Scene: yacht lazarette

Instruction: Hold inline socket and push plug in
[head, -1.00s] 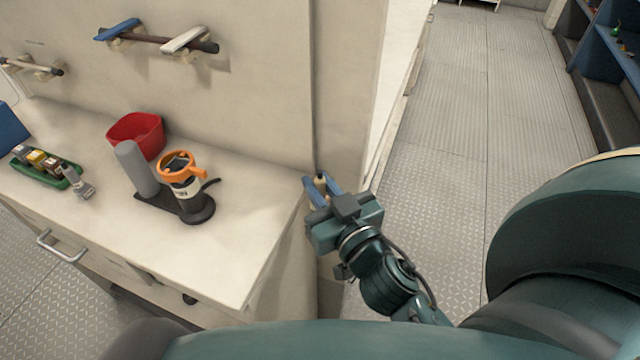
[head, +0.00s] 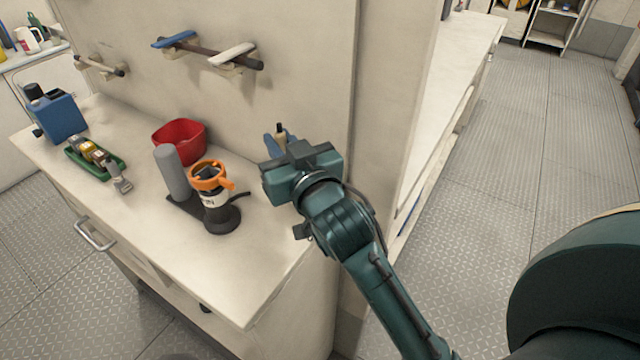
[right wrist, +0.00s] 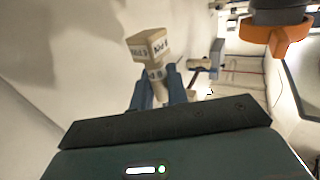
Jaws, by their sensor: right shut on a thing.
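The inline socket (head: 213,197) appears to be the dark upright body with an orange collar and a white label, standing in a black holder on the bench. Its orange collar also shows at the top right of the right wrist view (right wrist: 275,32). My right gripper (head: 274,145) is above the bench's right end, near the wall, to the right of the socket and apart from it. Its blue fingers are shut on a beige, labelled piece that looks like the plug (right wrist: 150,46). In the head view, only the plug's tip (head: 281,134) shows. My left gripper is not in view.
A grey cylinder (head: 170,172) stands left of the socket, with a red bowl (head: 180,140) behind. A green tray (head: 113,163) of small parts and a blue box (head: 60,117) are further left. Wall rails (head: 205,53) hang above. The bench's front right is clear.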

